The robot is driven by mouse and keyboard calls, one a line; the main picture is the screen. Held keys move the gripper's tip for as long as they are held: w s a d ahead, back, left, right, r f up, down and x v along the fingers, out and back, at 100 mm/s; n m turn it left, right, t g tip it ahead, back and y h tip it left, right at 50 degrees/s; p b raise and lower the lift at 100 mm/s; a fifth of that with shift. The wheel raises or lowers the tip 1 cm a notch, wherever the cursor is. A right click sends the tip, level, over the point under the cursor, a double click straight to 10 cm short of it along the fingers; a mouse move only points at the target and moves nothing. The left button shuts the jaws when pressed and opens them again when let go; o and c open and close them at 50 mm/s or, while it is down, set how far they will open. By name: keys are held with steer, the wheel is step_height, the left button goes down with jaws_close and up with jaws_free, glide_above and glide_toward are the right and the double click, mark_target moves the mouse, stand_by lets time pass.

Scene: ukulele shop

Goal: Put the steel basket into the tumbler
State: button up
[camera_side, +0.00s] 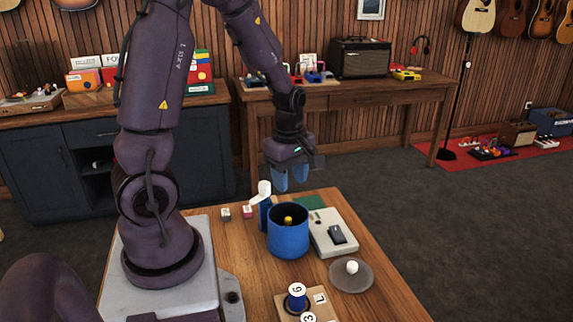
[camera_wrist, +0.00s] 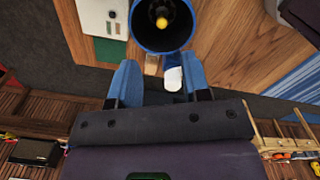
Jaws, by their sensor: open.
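The blue tumbler (camera_side: 288,240) stands upright on the wooden table, and its open mouth (camera_wrist: 137,42) shows at the top of the wrist view. Inside it is a dark grey piece with a yellow knob (camera_side: 288,221), also seen from above in the wrist view (camera_wrist: 162,22). This seems to be the steel basket; its body is mostly hidden by the tumbler wall, and I cannot tell how deep it sits. My gripper (camera_side: 291,181), with blue fingers, is open and empty, above and behind the tumbler, apart from it. It also shows in the wrist view (camera_wrist: 159,72).
A white-topped blue object (camera_side: 264,193) stands close behind the tumbler. A pale box (camera_side: 325,222) is to its right. A grey disc with a white ball (camera_side: 351,281) and a wooden block with spools (camera_side: 318,295) lie in front. Small blocks (camera_side: 226,214) sit left.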

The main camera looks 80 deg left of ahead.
steer(key=s+d+r+m+t, duration=0.2)
steer(key=d+r+m, duration=0.5)
steer(key=m, duration=0.4)
steer(key=s+d+r+m+t, duration=0.3)
steer(key=d+r+m, duration=0.5)
steer(key=r+m, duration=0.2)
steer(key=shift+s+r+m, duration=0.3)
steer(key=shift+m, duration=0.5)
